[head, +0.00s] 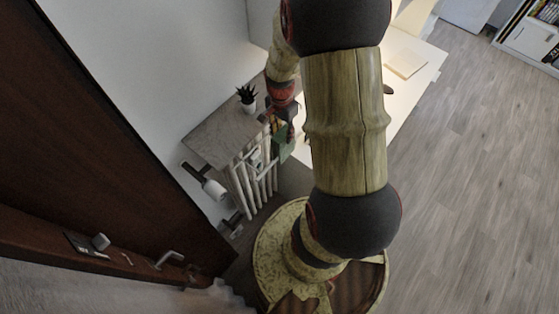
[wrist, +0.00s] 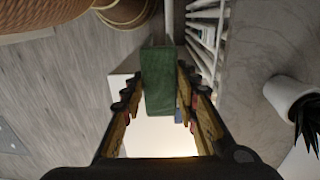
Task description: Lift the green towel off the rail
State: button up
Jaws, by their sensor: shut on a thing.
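The green towel (head: 282,149) hangs at the near right side of a white slatted rack (head: 246,190) in the head view. In the wrist view the towel (wrist: 158,85) is a folded green block between the two fingers of my gripper (wrist: 160,78), which is shut on it. In the head view my gripper (head: 279,122) is small and partly hidden by its own arm. A white bar (wrist: 169,22) shows just beyond the towel in the wrist view. I cannot tell whether the towel still touches the rail.
A grey stone-like top (head: 215,135) with a potted plant (head: 247,99) covers the rack. A toilet roll (head: 214,189) hangs at its left. A white desk (head: 415,62) stands behind my arm. Open wooden floor (head: 470,190) lies to the right.

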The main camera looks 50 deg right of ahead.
jog(key=s, duration=1.1)
jog(key=shift+s+d+r+p, duration=0.2)
jog(key=shift+d+r+p, duration=0.05)
jog(key=shift+d+p, duration=0.2)
dwell(0.4)
jog(key=shift+w, duration=0.1)
